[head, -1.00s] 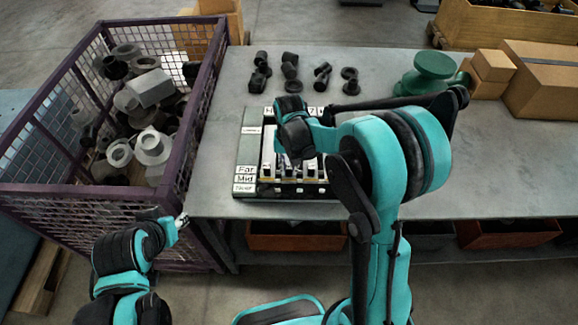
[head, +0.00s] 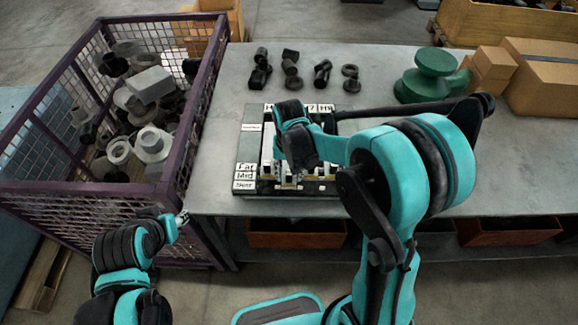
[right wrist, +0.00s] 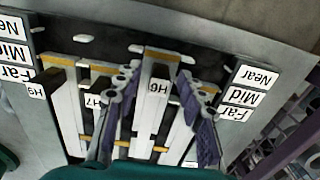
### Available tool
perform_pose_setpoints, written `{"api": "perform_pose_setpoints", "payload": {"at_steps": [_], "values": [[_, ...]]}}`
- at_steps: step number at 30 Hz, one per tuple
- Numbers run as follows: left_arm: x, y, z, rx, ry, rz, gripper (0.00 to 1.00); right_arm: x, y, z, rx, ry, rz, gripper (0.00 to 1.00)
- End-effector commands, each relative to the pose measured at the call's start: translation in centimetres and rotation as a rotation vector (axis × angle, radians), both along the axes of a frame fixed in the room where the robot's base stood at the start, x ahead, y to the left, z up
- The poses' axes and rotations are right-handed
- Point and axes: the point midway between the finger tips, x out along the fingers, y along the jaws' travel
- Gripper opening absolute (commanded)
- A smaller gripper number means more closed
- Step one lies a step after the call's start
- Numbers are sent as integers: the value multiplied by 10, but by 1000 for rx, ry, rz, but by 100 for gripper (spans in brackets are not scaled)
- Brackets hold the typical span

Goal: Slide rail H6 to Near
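The rail board (head: 247,150) lies on the grey bench, with Far, Mid and Near labels down its left side. In the right wrist view, the board is seen upside down. Rail H6 (right wrist: 160,65) is pale, with its label in the middle. The H6 label sits nearer the Near side than the H7 label (right wrist: 95,100). My right gripper (right wrist: 163,92) has one finger on each side of rail H6, with gaps showing. In the head view, my right wrist hides much of the rails. My left gripper (head: 182,217) is small, beside the mesh crate, away from the board.
A purple mesh crate (head: 182,130) of grey metal parts stands left of the board. Several dark fittings (head: 290,68) stand behind it. A green part (head: 432,75) and cardboard boxes (head: 543,75) are at the back right. The bench right of my right arm is clear.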

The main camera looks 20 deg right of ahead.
Motion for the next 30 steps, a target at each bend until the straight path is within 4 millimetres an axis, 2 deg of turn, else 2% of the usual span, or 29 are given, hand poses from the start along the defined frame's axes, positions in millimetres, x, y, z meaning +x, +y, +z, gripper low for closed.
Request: {"api": "perform_pose_setpoints", "payload": {"at_steps": [15, 21, 30], "values": [[0, 0, 0, 0, 0, 0, 40, -1, 0, 99, 0, 1, 0, 40], [0, 0, 0, 0, 0, 0, 40, -1, 0, 114, 0, 1, 0, 40], [0, 0, 0, 0, 0, 0, 40, -1, 0, 115, 0, 1, 0, 40]]}}
